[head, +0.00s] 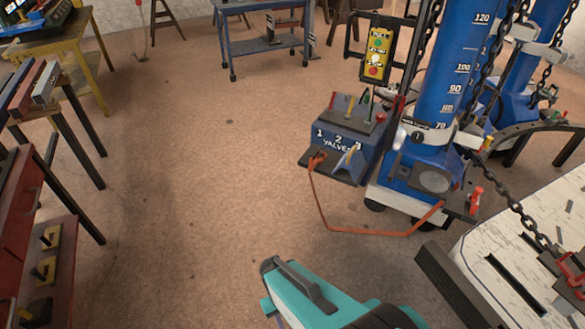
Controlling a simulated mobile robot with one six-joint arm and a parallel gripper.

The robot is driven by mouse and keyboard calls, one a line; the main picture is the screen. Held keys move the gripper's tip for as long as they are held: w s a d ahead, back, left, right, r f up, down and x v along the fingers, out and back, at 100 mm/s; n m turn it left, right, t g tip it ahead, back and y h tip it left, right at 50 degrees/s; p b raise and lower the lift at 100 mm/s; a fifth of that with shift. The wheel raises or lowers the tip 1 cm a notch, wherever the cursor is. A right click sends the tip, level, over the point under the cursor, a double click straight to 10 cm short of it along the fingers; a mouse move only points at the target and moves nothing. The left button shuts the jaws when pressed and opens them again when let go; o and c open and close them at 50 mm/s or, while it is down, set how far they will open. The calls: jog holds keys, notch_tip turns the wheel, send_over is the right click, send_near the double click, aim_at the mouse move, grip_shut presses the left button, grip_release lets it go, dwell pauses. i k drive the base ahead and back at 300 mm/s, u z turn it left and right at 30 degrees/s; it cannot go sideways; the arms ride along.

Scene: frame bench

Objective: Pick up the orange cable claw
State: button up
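An orange cable (370,232) hangs in a loop between the dark blue valve box (345,140) and the base of the blue column (428,180). Its left end has a small orange piece (317,161) at the valve box's front left edge, possibly the claw; its shape is too small to tell. The right end meets the column base near its front right. A teal and dark grey part of my arm enters at the bottom centre, well below the cable and apart from it. My gripper's fingers do not show.
A white slotted bench (525,240) with red clamps (570,268) stands at the right. Chains (510,200) hang by the column. A red cabinet (25,200) and dark stands line the left. A blue cart (262,45) is at the back. The middle floor is clear.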

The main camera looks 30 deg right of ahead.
aim_at(314, 157)
jog(key=u, duration=0.35)
jog(key=k, duration=0.85)
jog(key=u, duration=0.9)
jog(key=i, duration=2)
jog(key=z, duration=1.05)
jog(key=i, duration=0.65)
jog(key=z, duration=0.3)
